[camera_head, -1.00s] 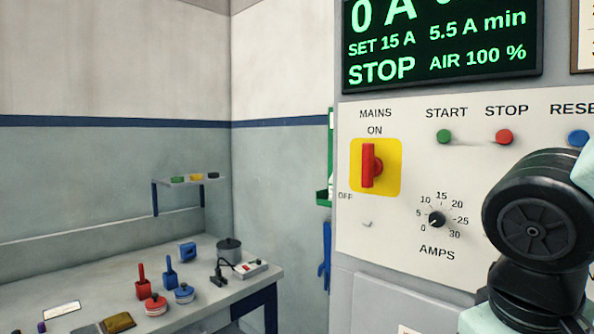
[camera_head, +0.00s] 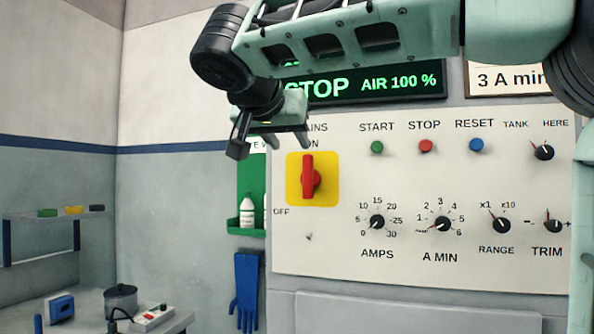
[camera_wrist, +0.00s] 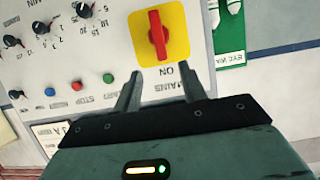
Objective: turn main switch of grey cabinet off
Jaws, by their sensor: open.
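The main switch is a red handle (camera_head: 309,177) on a yellow plate (camera_head: 328,191), on the pale front panel of the grey cabinet (camera_head: 420,275). The handle stands upright, towards ON; the OFF mark is at lower left of the plate. My gripper (camera_head: 288,143) is open and empty, above the plate, with its fingers pointing down past the MAINS label. In the wrist view the red handle (camera_wrist: 157,34) and yellow plate (camera_wrist: 177,26) lie just beyond the two spread fingertips (camera_wrist: 160,72). I see no contact with the handle.
START (camera_head: 377,147), STOP (camera_head: 426,146) and RESET (camera_head: 476,145) buttons sit right of the switch. Knobs such as AMPS (camera_head: 377,222) lie below them. A green shelf with bottles (camera_head: 246,216) and blue gloves (camera_head: 246,290) hang left of the cabinet. A bench (camera_head: 180,319) stands at lower left.

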